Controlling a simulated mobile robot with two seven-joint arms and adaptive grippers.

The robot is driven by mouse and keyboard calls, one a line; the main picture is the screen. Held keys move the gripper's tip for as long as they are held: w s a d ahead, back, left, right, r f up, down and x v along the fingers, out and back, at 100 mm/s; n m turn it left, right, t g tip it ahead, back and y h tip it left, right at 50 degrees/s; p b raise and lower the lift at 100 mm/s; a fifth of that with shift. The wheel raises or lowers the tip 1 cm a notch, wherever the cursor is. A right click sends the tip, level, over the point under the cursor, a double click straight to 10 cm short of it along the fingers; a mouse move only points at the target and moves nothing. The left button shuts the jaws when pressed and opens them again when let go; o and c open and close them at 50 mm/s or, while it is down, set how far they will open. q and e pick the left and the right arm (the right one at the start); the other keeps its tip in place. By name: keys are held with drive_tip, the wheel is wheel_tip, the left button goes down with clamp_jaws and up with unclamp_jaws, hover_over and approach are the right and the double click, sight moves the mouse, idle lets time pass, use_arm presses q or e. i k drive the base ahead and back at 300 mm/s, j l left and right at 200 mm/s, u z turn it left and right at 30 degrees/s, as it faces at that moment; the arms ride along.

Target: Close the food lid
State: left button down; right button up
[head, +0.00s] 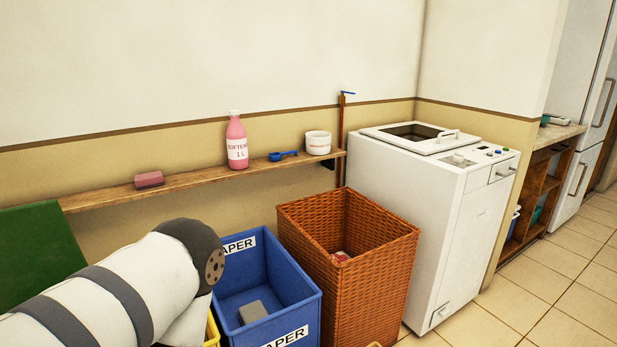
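A green flat panel (38,245) stands at the left edge, partly cut off and partly behind my arm. It looks like a raised lid, but no lettering shows, so I cannot tell for sure that it is the food lid. Any bin below it is hidden by my arm or out of frame. My white and grey arm comes in from the lower left and covers the area in front of the panel. Neither gripper shows.
A blue paper bin (254,296) holds a grey block (252,312). A yellow bin (212,335) shows beside it. A wicker basket (365,275) and white washer (455,215) stand right. A wall shelf (205,178) holds a pink bottle (236,140), blue scoop (283,156) and white tub (318,143).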

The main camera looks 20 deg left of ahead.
sight(40, 249)
drive_tip(key=u, duration=2.35)
